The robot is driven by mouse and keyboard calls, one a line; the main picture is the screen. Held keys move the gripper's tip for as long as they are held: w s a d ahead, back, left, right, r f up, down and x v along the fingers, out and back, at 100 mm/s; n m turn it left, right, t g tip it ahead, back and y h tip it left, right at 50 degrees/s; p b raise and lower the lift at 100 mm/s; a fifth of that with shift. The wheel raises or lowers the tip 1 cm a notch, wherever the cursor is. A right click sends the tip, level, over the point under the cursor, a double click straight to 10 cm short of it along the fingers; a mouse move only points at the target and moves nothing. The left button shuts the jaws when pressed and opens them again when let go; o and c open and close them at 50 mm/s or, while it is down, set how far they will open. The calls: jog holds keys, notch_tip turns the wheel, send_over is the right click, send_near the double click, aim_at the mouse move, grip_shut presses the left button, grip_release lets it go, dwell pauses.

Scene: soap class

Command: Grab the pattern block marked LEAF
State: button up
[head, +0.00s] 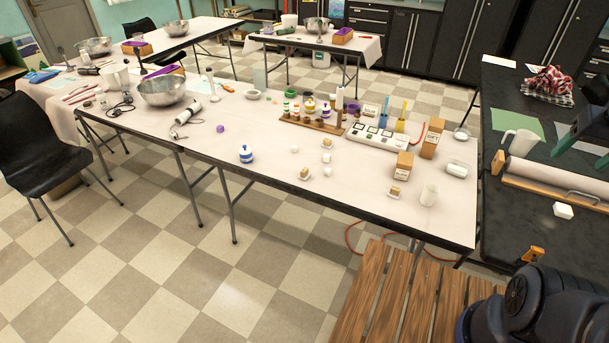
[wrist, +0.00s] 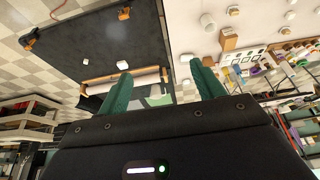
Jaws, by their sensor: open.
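No block with a readable LEAF mark shows in either view; markings are too small to read. On the long pale table (head: 270,165), a white tray (head: 372,142) holds several small pieces with dark or green tops, which may be pattern blocks. The tray also shows in the wrist view (wrist: 252,55). My gripper (wrist: 162,80) is open and empty in the wrist view, its two green fingers wide apart, high above the dark counter and the pale table. A dark teal shape at the head view's right edge seems to be part of it.
The dark counter (head: 500,225) holds a paper roll (head: 550,183), a white pitcher (head: 521,143) and a white block (head: 563,210). A slatted wooden surface (head: 385,300) lies in front.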

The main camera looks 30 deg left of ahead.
jog(key=w+a+f+n+g, duration=0.15)
jog(key=w+a+n, duration=0.55)
jog(key=w+a, duration=1.5)
jog(key=w+a+f+n+g, duration=0.1)
jog(key=w+a+f, duration=0.15)
jog(key=a, duration=0.45)
jog(key=w+a+f+n, duration=0.1)
jog(key=a+f+n, duration=0.1)
jog(key=a+f, duration=0.3)
jog(key=w+a+f+n+g, duration=0.1)
jog(key=a+f, duration=0.1)
jog(key=a, duration=0.6)
jog(key=n+g, duration=0.1)
jog(key=n, duration=0.5)
send_near(305, 170)
jog(key=shift+s+f, duration=0.2)
notch_tip(305, 170, down, 5)
jog(key=shift+d+r, duration=0.1)
jog(key=shift+w+f, duration=0.2)
jog(key=shift+f, duration=1.15)
jog(key=shift+w+f, duration=0.2)
jog(key=shift+f, duration=1.2)
jog(key=c, duration=1.1)
